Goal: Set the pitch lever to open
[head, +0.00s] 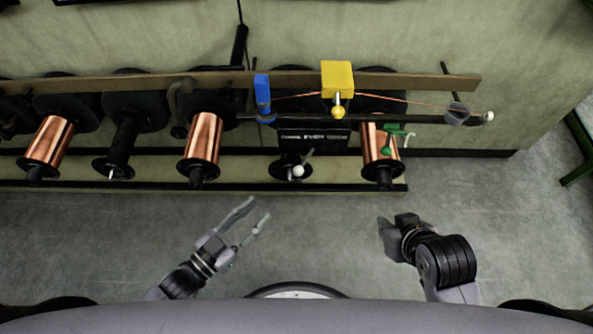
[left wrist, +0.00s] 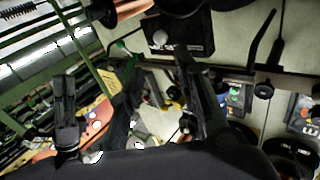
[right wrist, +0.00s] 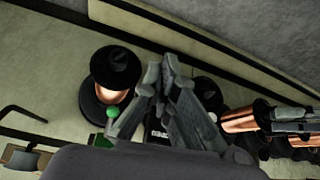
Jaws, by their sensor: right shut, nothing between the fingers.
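A lever with a white ball knob (head: 298,171) stands in front of a black label panel (head: 312,137); I take it for the pitch lever. The panel's middle word reads EVEN; the other words are too small to read. The white knob (left wrist: 160,38) and panel also show in the left wrist view. My left gripper (head: 259,208) is open and empty, below and left of the knob, apart from it. My right gripper (head: 381,221) is shut and empty, below and right of the knob, touching nothing. The knob's exact setting cannot be told.
Copper spools (head: 204,139) line the rack on both sides of the panel. Above are a blue block (head: 263,97), a yellow block (head: 338,78) with a yellow ball, and a green-knobbed piece (head: 387,152) by the right spool. The grey floor in front is clear.

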